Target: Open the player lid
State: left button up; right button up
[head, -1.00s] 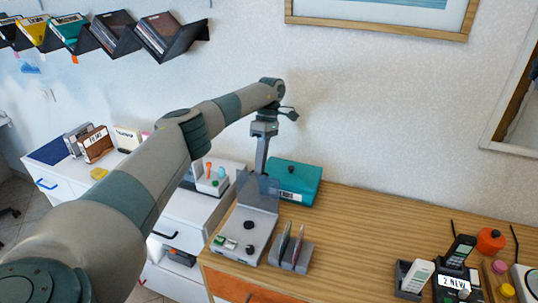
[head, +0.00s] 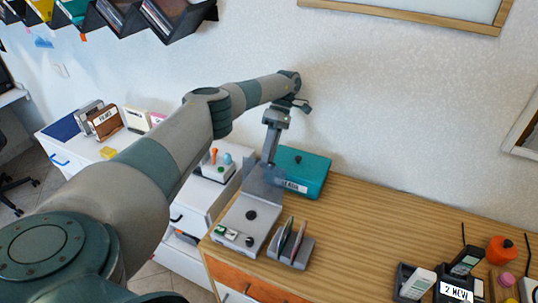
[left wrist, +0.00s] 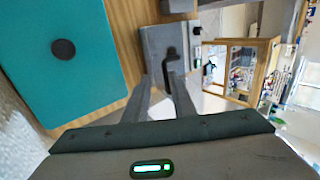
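The player (head: 240,232) is a low grey box with dark knobs and a green-lit display, near the left end of the wooden counter. It also shows in the left wrist view (left wrist: 155,42). Its grey, see-through lid (head: 264,183) stands raised and tilted at the player's back edge. My left gripper (head: 268,160) points down just behind the lid's upper edge, beside the teal box. In the left wrist view its two fingers (left wrist: 161,88) show a gap between them with nothing clearly held. Whether they touch the lid cannot be told. My right gripper is out of view.
A teal box (head: 305,168) stands behind the player. A grey rack (head: 291,245) with upright discs stands right of it. Handsets (head: 418,283) and an orange jar (head: 500,249) are at the right. The counter's middle (head: 370,225) is clear.

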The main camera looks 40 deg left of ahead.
pick_arm(q)
jog(key=shift+w+a+r, duration=0.1)
jog(key=shift+w, duration=0.05)
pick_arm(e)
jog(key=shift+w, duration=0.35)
pick_arm(q)
jog(key=shift+r, duration=0.2)
